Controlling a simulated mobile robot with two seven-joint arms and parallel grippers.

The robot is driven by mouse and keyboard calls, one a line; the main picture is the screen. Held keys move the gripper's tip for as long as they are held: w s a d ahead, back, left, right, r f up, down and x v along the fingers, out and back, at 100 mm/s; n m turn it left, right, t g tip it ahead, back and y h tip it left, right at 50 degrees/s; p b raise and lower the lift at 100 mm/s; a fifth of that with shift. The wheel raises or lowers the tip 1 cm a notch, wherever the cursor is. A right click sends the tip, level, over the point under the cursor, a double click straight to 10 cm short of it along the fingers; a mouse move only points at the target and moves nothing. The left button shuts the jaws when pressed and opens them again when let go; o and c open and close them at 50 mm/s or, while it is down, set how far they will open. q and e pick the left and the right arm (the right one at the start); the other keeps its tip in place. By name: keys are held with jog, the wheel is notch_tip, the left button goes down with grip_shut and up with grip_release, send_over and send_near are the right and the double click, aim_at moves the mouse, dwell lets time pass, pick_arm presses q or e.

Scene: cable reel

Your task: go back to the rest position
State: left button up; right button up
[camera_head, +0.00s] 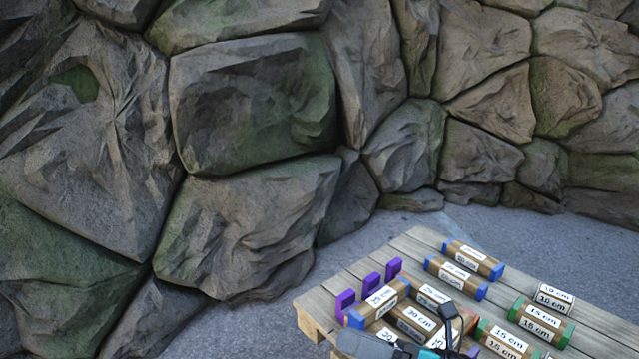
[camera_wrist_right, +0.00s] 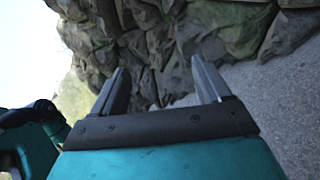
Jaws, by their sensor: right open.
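My right gripper (camera_head: 458,334) shows at the bottom edge of the head view, in front of the wooden pallet (camera_head: 424,236). In the right wrist view my right gripper (camera_wrist_right: 158,66) has its two grey fingers spread apart with nothing between them. My left gripper is in neither view. Part of the pallet and some blocks on it are hidden behind my right arm or cut off by the picture's edge.
On the pallet lie several brown blocks with white length labels, some blue-ended (camera_head: 472,260), some green-ended (camera_head: 541,322). Purple pieces (camera_head: 371,283) stand at the left. A rock wall (camera_head: 255,100) rises behind; grey ground (camera_head: 345,250) lies between.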

jog(key=d+f+m+t+h+p, duration=0.1)
jog(key=d+f+m+t+h, duration=0.3)
jog(key=m, duration=0.7)
jog(key=d+m+t+h+p, duration=0.2)
jog(key=m+t+h, duration=0.4)
jog(key=m, duration=0.6)
pick_arm(q)
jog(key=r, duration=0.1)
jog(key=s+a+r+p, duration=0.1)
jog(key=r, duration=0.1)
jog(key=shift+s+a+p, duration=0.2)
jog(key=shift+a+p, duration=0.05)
jog(key=shift+p, duration=0.1)
pick_arm(e)
jog(key=s+d+f+m+g+h, duration=0.5)
jog(key=s+f+m, duration=0.6)
jog(key=m, duration=0.4)
jog(key=shift+s+d+f+g+h, duration=0.15)
jog(key=shift+s+d+g+h, duration=0.25)
jog(key=shift+s+d+h, duration=0.25)
jog(key=shift+a, duration=0.1)
